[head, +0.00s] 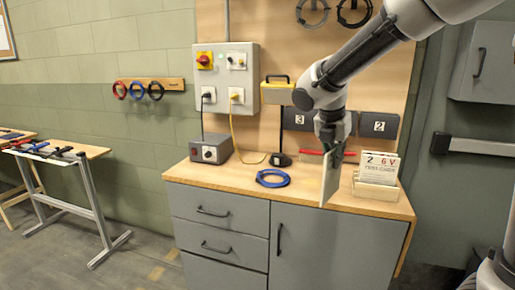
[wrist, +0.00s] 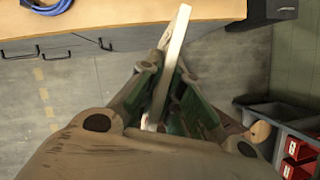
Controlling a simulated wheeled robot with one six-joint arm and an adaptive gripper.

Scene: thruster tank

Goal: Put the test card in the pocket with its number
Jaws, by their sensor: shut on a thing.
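My gripper (head: 333,150) is shut on a pale, thin card (head: 328,180), which hangs upright and nearly edge-on below it, over the front edge of the bench. In the wrist view the test card (wrist: 176,55) stands between the fingers of my gripper (wrist: 165,95). Its number does not show. Dark pockets are fixed to the back panel: one marked 3 (head: 297,120) and one marked 2 (head: 378,126). My arm covers the panel between them. A wooden holder (head: 375,194) right of the gripper carries cards (head: 380,166); the front one reads "2 6 V".
The wooden bench top (head: 225,176) has a blue cable coil (head: 273,178) and a grey box with a knob (head: 211,148). A red bar (head: 311,152) lies behind my gripper. A grey switch box (head: 225,77) and a yellow case (head: 277,92) are on the wall.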

